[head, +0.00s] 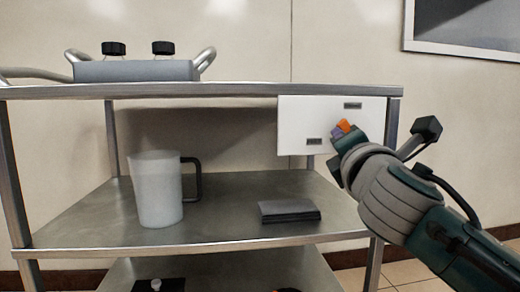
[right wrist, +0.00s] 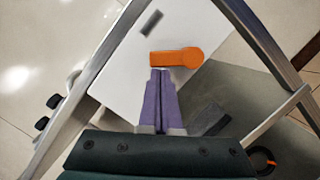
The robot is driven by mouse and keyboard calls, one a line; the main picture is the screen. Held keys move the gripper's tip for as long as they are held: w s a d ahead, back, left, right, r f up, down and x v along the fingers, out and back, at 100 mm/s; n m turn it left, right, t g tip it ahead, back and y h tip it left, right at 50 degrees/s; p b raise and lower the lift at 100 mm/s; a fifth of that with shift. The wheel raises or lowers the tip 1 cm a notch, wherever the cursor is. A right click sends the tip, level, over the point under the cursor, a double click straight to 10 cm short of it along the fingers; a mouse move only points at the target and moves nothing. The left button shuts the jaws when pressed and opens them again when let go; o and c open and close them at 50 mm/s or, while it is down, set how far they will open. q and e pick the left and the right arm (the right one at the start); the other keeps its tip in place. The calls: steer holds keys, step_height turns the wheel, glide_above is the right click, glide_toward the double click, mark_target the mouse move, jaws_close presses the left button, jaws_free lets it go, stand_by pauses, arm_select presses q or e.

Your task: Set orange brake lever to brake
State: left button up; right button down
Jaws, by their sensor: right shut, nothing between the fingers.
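The orange brake lever (head: 344,125) is on the white panel (head: 300,121) at the right end of the cart, mostly hidden by my right gripper (head: 338,131) in the head view. In the right wrist view the lever (right wrist: 176,57) shows whole, with a round hub at its right end and a straight arm pointing left. My right gripper (right wrist: 160,71) has its purple fingers together and empty. The fingertips are just below the lever's arm in that view; I cannot tell whether they touch it. My left gripper is not in view.
A frosted jug (head: 158,190) and a dark flat block (head: 289,211) stand on the middle shelf. A cart post (head: 391,125) is close beside my right gripper.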

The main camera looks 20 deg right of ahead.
steer(key=r+m+p, duration=0.1)
steer(key=m+p, duration=0.1)
steer(key=d+r+m+g+p, duration=0.1)
steer(key=m, duration=0.1)
steer(key=shift+s+m+p, duration=0.1)
steer(key=shift+m+p, duration=0.25)
steer(key=shift+m, duration=0.05)
steer(key=shift+s+d+r+m+g+p, duration=0.15)
steer(key=shift+d+m+g+p, duration=0.1)
steer(key=shift+m+p, duration=0.35)
steer(key=shift+w+d+r+m+g+p, duration=0.15)
steer(key=shift+m+g+p, duration=0.1)
steer(key=shift+m+p, duration=0.35)
steer(key=shift+s, duration=0.1)
steer(key=shift+m, duration=0.3)
